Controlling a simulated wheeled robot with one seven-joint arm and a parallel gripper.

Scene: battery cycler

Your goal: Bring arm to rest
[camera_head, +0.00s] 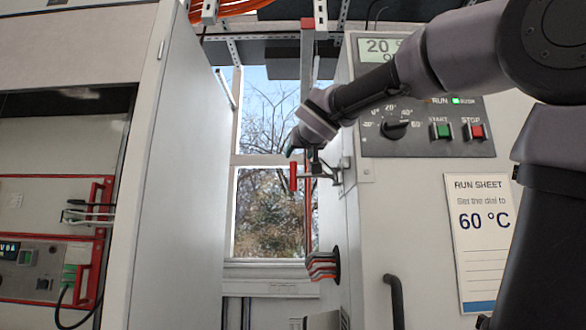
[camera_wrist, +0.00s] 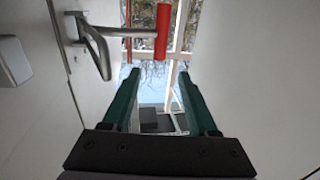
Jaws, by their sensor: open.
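My arm (camera_head: 370,88) reaches from the upper right across the front of the cabinet's control panel in the head view. My gripper (camera_head: 291,146) is at its end, in the gap in front of the window. In the wrist view my gripper (camera_wrist: 158,77) is open, with two green fingers and nothing between them. A red handle (camera_head: 294,177) on a metal latch (camera_head: 326,172) sits just below the gripper in the head view. In the wrist view the red handle (camera_wrist: 163,32) lies beyond the fingertips, apart from them.
The cabinet (camera_head: 400,230) at right has a dial (camera_head: 396,130), START and STOP buttons, and a run sheet (camera_head: 482,240) reading 60 °C. A tall pale panel (camera_head: 180,180) bounds the gap on the left. A cable bundle (camera_head: 322,265) enters the cabinet's side. Red-framed equipment (camera_head: 95,235) stands far left.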

